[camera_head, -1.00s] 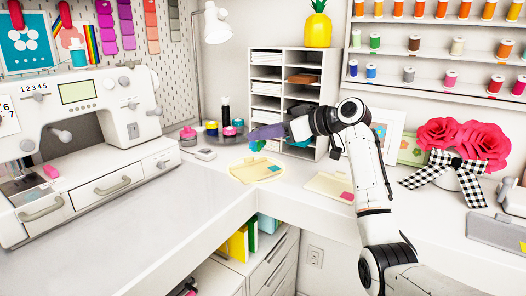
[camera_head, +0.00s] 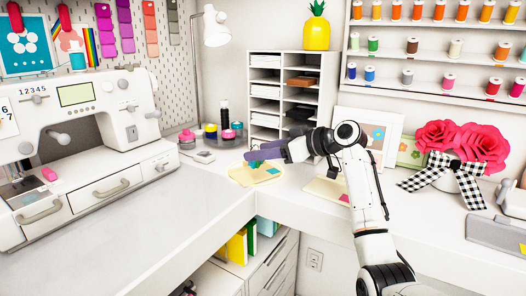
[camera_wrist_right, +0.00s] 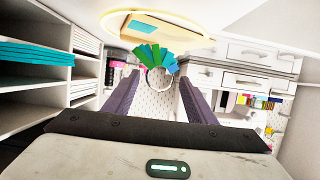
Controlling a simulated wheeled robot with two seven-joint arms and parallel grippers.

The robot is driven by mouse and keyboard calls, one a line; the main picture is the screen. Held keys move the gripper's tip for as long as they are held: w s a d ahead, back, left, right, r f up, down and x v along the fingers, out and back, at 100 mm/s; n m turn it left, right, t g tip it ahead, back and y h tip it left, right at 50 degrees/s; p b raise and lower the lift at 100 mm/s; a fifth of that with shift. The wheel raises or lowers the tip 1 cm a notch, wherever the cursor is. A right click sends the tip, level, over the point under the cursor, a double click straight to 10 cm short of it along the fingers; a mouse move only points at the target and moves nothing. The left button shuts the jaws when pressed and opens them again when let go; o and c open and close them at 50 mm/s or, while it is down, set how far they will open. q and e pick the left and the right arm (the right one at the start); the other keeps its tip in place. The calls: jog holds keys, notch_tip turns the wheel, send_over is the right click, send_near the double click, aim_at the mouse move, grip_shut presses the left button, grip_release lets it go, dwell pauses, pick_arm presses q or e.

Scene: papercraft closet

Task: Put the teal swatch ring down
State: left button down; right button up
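The teal swatch ring (camera_wrist_right: 153,56) shows in the right wrist view as a fan of teal and green swatches on a white loop. The loop lies between my right fingertips, with a gap visible to each finger. In the head view its teal and green swatches (camera_head: 257,164) show just under my right gripper (camera_head: 252,155), over the pale yellow tray (camera_head: 240,180). I cannot tell whether they touch the tray. My right gripper (camera_wrist_right: 158,78) has its purple fingers apart. My left gripper is not in view.
A white shelf unit (camera_head: 293,60) stands behind the gripper. Paint jars (camera_head: 210,131) are at its left, and a cream card (camera_head: 325,190) lies right of the tray. The sewing machine (camera_head: 80,115) stands at the left. The white counter in front is clear.

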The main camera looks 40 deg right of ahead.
jog(key=shift+r, duration=0.15)
jog(key=b+v, duration=0.1)
jog(key=v, duration=1.1)
jog(key=shift+d, duration=0.1)
dwell(1.3)
